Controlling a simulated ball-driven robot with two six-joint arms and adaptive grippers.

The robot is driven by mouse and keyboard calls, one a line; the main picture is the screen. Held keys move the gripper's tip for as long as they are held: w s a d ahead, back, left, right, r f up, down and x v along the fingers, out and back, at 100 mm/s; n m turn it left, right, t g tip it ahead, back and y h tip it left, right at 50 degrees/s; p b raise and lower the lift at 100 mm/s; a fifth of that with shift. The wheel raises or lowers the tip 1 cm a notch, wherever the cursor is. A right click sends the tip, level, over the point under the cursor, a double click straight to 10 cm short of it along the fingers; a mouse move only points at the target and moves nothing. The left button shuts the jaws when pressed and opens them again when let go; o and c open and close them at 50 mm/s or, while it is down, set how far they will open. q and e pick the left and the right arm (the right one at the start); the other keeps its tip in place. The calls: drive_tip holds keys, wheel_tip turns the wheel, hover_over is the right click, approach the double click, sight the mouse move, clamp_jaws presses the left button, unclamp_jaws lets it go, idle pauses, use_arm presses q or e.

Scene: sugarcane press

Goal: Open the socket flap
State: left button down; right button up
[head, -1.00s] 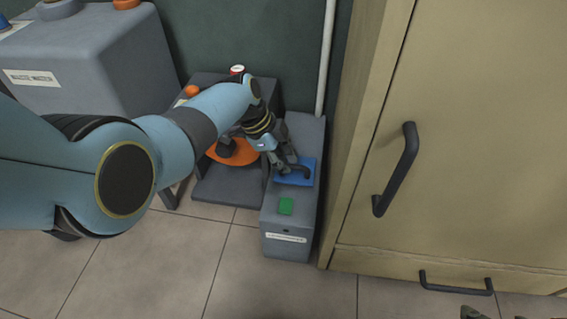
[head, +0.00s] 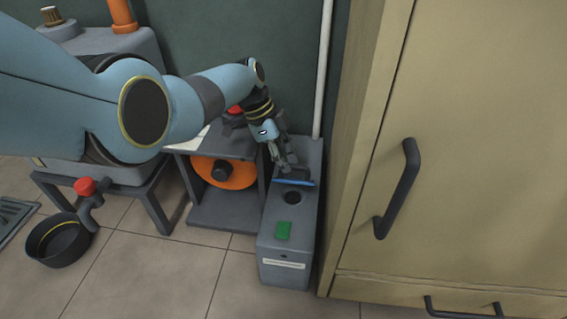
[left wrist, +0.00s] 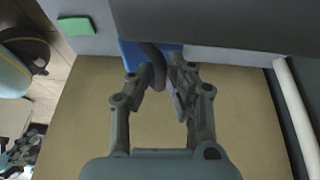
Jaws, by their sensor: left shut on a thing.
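The blue socket flap (head: 294,182) stands raised on the long grey box (head: 287,252), seen nearly edge-on in the head view. The round dark socket hole (head: 292,197) is uncovered in front of it. My left gripper (head: 290,171) is behind the flap's upper edge. In the left wrist view its fingers (left wrist: 164,78) are shut on the dark curved handle (left wrist: 152,60) of the blue flap (left wrist: 131,54). A small part of what looks like my right gripper (left wrist: 20,150) shows at that view's lower left; its jaws cannot be made out.
A green block (head: 283,230) sits on the box in front of the hole. The tan cabinet (head: 480,130) with dark handles stands close on the right. A machine with an orange disc (head: 240,176) is on the left. A white pipe (head: 323,80) runs behind.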

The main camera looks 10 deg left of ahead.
use_arm(q)
drive_tip(key=shift+s+a+f, duration=0.15)
drive_tip(key=shift+a+f, duration=0.05)
drive_tip(key=shift+f, duration=0.3)
drive_tip(key=c, duration=1.3)
unclamp_jaws()
drive_tip(key=shift+c, duration=0.2)
drive_tip(key=shift+r, duration=0.2)
drive_tip(key=shift+a+r, duration=0.15)
drive_tip(key=shift+r, duration=0.1)
drive_tip(key=v, duration=1.1)
drive_tip(key=shift+r, duration=0.1)
